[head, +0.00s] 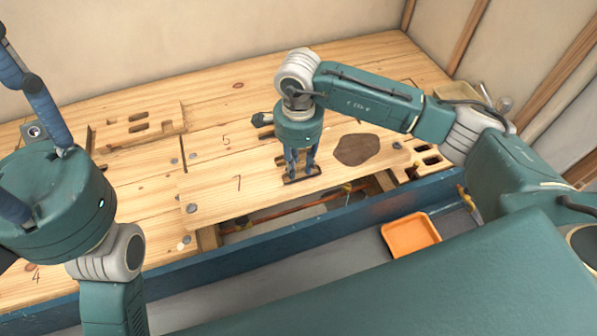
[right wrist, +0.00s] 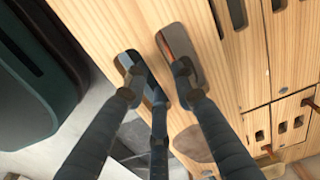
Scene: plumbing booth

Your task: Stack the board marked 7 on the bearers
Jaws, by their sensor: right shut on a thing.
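The board marked 7 (head: 238,200) is pale wood with a dark brown patch near its right end. It lies over the front part of the deck; I cannot tell whether it is lifted. My right gripper (head: 301,174) points down at its front slot. In the right wrist view, its fingertips (right wrist: 158,82) are at two slots and shut on the board (right wrist: 215,100). I cannot make out which pieces are the bearers.
An open gap with a copper pipe (head: 290,210) runs below the board's front edge, with wood crosspieces (head: 208,238) at its ends. A blue rail (head: 330,219) borders the front. Boards marked 5 (head: 226,141) and 4 (head: 36,278) lie nearby.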

